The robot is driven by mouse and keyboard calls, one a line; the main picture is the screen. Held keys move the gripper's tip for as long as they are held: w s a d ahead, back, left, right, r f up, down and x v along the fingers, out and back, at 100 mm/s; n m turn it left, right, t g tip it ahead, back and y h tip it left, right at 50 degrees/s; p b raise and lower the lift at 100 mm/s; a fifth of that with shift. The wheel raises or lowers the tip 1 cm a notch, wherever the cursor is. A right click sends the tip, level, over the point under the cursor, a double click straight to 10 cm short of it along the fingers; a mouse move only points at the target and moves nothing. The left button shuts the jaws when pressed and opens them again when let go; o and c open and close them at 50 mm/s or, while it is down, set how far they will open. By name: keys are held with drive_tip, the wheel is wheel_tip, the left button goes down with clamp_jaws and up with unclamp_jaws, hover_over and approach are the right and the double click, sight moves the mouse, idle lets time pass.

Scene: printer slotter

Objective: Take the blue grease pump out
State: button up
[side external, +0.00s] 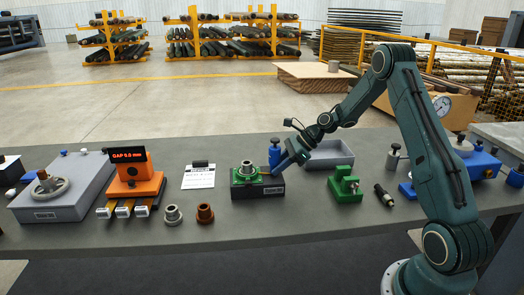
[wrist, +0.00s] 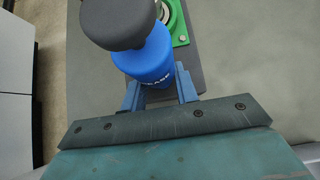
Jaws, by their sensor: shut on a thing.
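The blue grease pump (side external: 274,153) stands about upright just behind the right part of the black base with the green bearing block (side external: 246,172). In the wrist view the pump (wrist: 150,62) shows a blue body with lettering and a dark round knob on top. My gripper (side external: 284,161) reaches it from the right, and its blue fingers (wrist: 159,88) are shut on the pump's lower body. The pump's bottom is hidden, so I cannot tell whether it touches the table.
A grey open tray (side external: 330,164) lies behind my gripper to the right. A green clamp block (side external: 345,190) and a dark cylinder tool (side external: 383,194) are at the right. An orange gap gauge (side external: 135,182), a grey ring (side external: 173,214) and a brown ring (side external: 205,213) are at the left.

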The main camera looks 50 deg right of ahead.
sight(279, 152)
drive_tip(key=shift+r, duration=0.3)
drive_tip(key=shift+r, duration=2.1)
drive_tip(key=shift+a, duration=0.15)
drive_tip(key=shift+s+a+f+g+h, duration=0.2)
drive_tip(key=shift+s+a+g+h, duration=0.3)
drive_tip(key=shift+a+g+h, duration=0.25)
drive_tip(key=shift+s+a+f+g+h, duration=0.2)
drive_tip(key=shift+s+a+g+h, duration=0.3)
drive_tip(key=shift+a+g+h, duration=0.25)
drive_tip(key=s+a+f+g+h, duration=0.2)
drive_tip(key=s+a+g+h, duration=0.2)
drive_tip(key=a+g+h, duration=0.2)
drive_tip(key=shift+s+a+f+g+h, duration=0.2)
drive_tip(key=shift+s+a+g+h, duration=0.3)
drive_tip(key=shift+a+g+h, duration=0.25)
drive_tip(key=shift+s+a+f+g+h, duration=0.2)
drive_tip(key=shift+s+a+g+h, duration=0.35)
drive_tip(key=shift+g+h, duration=0.3)
drive_tip(key=shift+s+a, duration=0.1)
drive_tip(key=shift+a, duration=0.1)
